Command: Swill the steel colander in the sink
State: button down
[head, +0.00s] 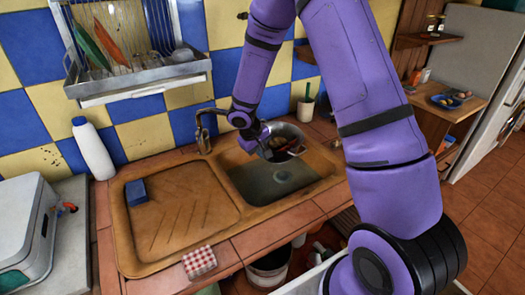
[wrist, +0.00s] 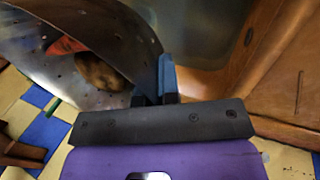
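The steel colander (head: 297,131) is held over the back right of the sink basin (head: 262,199), apart from the faucet (head: 203,130). In the wrist view the colander (wrist: 112,33) fills the upper left, with small holes in its wall. A brown lump (wrist: 98,72) and a red-orange piece (wrist: 66,46) lie inside it. My gripper (head: 259,144) is at the colander's left rim. In the wrist view my gripper's blue fingers (wrist: 164,76) close on the rim. The fingertips are partly hidden, and whether the colander touches the basin is unclear.
A blue sponge (head: 136,191) lies on the drainboard (head: 180,215) left of the basin. A white bottle (head: 92,148) stands at the back left. A dish rack (head: 138,75) hangs above. My arm crosses the right side.

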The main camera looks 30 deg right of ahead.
jog(key=shift+x, duration=1)
jog(key=shift+a+f, duration=0.2)
jog(key=shift+f, duration=9.95)
jog(key=shift+s+f, duration=0.1)
jog(key=shift+f, duration=0.45)
jog(key=shift+r, duration=0.15)
jog(key=shift+r, duration=0.45)
jog(key=shift+s+f, duration=0.1)
jog(key=shift+f, duration=0.55)
